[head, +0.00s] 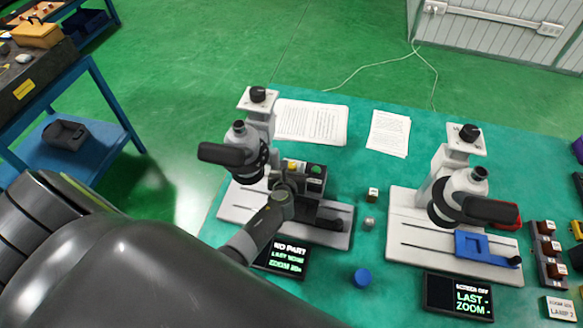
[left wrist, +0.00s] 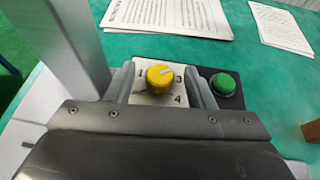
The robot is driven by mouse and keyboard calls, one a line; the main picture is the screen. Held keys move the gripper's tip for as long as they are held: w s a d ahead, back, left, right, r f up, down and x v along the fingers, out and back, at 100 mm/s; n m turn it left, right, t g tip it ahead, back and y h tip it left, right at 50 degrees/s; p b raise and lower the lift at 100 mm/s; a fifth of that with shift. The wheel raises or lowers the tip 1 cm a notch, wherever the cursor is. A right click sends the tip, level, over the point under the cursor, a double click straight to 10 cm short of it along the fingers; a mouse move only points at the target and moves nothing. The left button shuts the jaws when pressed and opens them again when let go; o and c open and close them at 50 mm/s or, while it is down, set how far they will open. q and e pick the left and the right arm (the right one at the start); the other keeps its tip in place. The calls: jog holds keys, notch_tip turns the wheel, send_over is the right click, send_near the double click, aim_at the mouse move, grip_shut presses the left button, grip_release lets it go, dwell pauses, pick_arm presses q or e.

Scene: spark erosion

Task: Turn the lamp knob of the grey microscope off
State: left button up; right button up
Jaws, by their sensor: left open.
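The left microscope (head: 243,145) is grey-white, on a pale base. Beside its column is a dark box with a yellow knob (head: 292,165) and a green button (head: 316,169). In the left wrist view the yellow knob (left wrist: 160,76) sits on a numbered white dial plate; its pale mark seems to point up and right. My left gripper (head: 289,179) is open at the box. In the left wrist view its fingers (left wrist: 162,88) stand on either side of the knob; I cannot tell whether they touch it. The green button (left wrist: 223,84) is just right of the right finger. My right gripper is not seen.
A second microscope (head: 462,190) with a blue stage part stands right. Small displays (head: 281,257) (head: 459,297) lie in front of both. A blue cap (head: 361,278) and small blocks (head: 373,195) lie between. Papers (head: 311,122) lie behind. A blue cart (head: 70,100) is far left.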

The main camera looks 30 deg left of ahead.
pick_arm(q)
jog(key=shift+c, duration=0.3)
jog(key=c, duration=0.9)
jog(key=shift+c, duration=0.2)
jog(key=shift+w+d+f+n+g+y+b, duration=0.15)
jog(key=shift+n+g+y+b, duration=0.1)
jog(key=shift+n+y+b, duration=0.35)
jog(key=shift+d+n+g+y+b, duration=0.1)
jog(key=shift+n+g+y+b, duration=0.25)
jog(key=shift+n+y, duration=0.3)
jog(key=n+g+y+b, duration=0.1)
jog(key=n+y+b, duration=0.1)
jog(key=n+g+y+b, duration=0.1)
jog(key=n+g+y, duration=0.1)
jog(key=shift+w+d+b, duration=0.2)
jog(key=shift+b, duration=0.2)
jog(key=n+g+b, duration=0.1)
jog(key=g, duration=0.1)
jog(key=n+g+y+b, duration=0.1)
jog(key=n+g+b, duration=0.1)
jog(key=n+g+y+b, duration=0.1)
jog(key=n+b, duration=0.1)
jog(key=shift+w+d+n+g, duration=0.1)
jog(key=shift+w+n+g, duration=0.2)
jog(key=shift+g, duration=0.1)
jog(key=shift+n+g+b, duration=1.15)
jog(key=shift+g+b, duration=0.2)
jog(key=shift+g, duration=0.05)
